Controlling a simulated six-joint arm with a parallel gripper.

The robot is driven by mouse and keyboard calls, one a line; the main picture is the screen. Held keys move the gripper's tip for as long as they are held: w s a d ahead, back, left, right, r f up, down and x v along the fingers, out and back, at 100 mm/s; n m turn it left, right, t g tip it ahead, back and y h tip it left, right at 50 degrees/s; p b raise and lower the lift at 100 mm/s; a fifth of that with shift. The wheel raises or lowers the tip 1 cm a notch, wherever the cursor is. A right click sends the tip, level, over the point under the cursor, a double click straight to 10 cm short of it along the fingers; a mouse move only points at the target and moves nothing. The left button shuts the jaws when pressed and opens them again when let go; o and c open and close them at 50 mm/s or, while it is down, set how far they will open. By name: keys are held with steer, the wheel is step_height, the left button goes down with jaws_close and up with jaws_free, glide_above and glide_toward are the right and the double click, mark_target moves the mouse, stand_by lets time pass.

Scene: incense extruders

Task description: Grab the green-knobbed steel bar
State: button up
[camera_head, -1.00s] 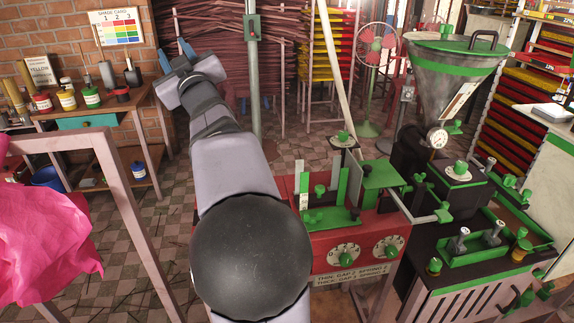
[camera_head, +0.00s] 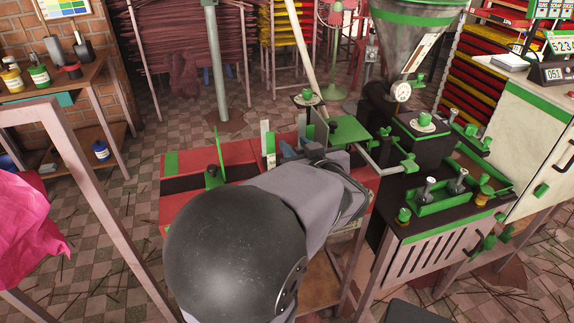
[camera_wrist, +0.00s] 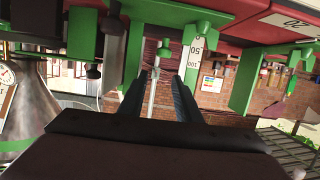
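The steel bar (camera_head: 387,170) sticks out at the right of the red machine in the head view, bent, with a green knob (camera_head: 409,163) on its free end. My gripper (camera_head: 293,149) is at the top of the red machine, left of that bar and apart from its knob. The wrist view shows its two dark fingers (camera_wrist: 160,82) apart with nothing held between them. Green and grey machine parts hang close above the fingertips in that upside-down view. I cannot tell there which part is the bar. My wrist and forearm hide part of the machine in the head view.
The red machine (camera_head: 235,152) carries upright green plates and a flat green plate (camera_head: 349,130). The hopper (camera_head: 412,40) stands behind right. A green tray (camera_head: 440,198) with steel pieces sits on the black bench. A pink cloth (camera_head: 30,225) hangs at the left.

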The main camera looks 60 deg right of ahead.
mark_target(278, 157)
steer(key=shift+s+a+f, duration=0.1)
steer(key=shift+s+f, duration=0.05)
steer(key=shift+f, duration=0.4)
steer(key=shift+s+a+f, duration=0.1)
steer(key=shift+f, duration=0.45)
steer(key=shift+f+b+x, duration=0.15)
steer(key=shift+b+x, duration=0.45)
steer(key=shift+x, duration=1.25)
steer(key=shift+f+b+x, duration=0.1)
steer(key=shift+b+x, duration=0.45)
steer(key=shift+x, duration=1.25)
steer(key=shift+a, duration=0.1)
steer(key=shift+c, duration=0.7)
jaws_close()
steer(key=shift+r, duration=0.15)
